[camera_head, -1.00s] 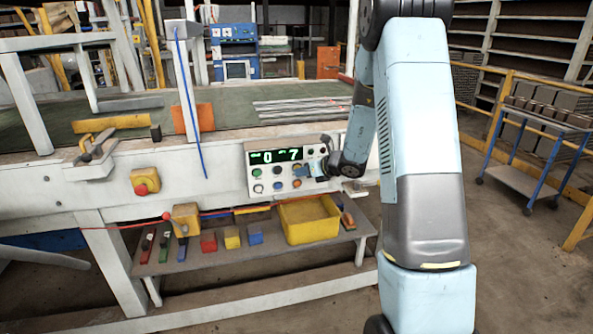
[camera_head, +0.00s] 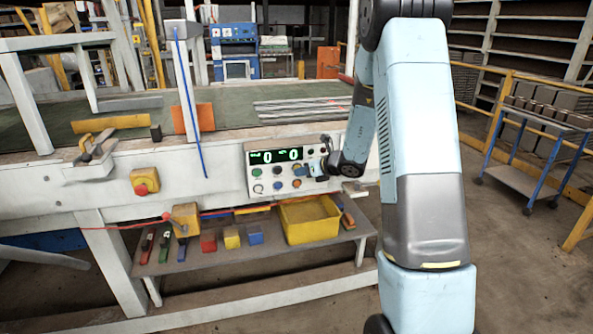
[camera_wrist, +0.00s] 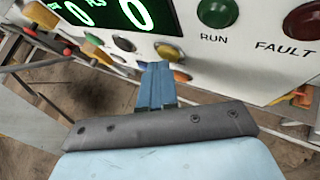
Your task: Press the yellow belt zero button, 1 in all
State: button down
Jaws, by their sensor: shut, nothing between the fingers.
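The yellow button (camera_wrist: 168,52) sits on the white control panel (camera_head: 250,182), below the green-lit display. In the wrist view my gripper (camera_wrist: 158,68) is shut and empty. Its blue fingertips point at the panel just below and left of the yellow button and appear apart from it, though the exact gap is hard to judge. In the head view my gripper (camera_head: 313,171) is at the right part of the panel. The display (camera_head: 276,156) reads 0 and 0.
A green RUN button (camera_wrist: 217,12) and a red FAULT button (camera_wrist: 303,20) lie to the right in the wrist view. An orange button (camera_head: 297,183) is low on the panel. A yellow bin (camera_head: 310,222) and several coloured blocks stand on the shelf below.

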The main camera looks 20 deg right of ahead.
jog(key=shift+s, duration=0.65)
jog(key=shift+s, duration=2.5)
jog(key=s+a+r+n+g+y, duration=0.1)
jog(key=s+a+r+n+g, duration=0.25)
jog(key=s+r+n, duration=0.4)
jog(key=s+a+r+n+g, duration=0.2)
jog(key=s+a+r+n, duration=0.3)
jog(key=s+r+n, duration=0.25)
jog(key=s+d+r+n+h, duration=0.2)
jog(key=s+n+h, duration=0.1)
jog(key=s+n, duration=0.2)
jog(key=s+d+r+n+t+h, duration=0.1)
jog(key=s+d+r+n+h, duration=0.1)
jog(key=s+n, duration=0.3)
jog(key=s+d+r+n+h, duration=0.3)
jog(key=s+n, duration=0.3)
jog(key=s, duration=0.4)
jog(key=shift+d+h, duration=0.2)
jog(key=shift+h, duration=0.1)
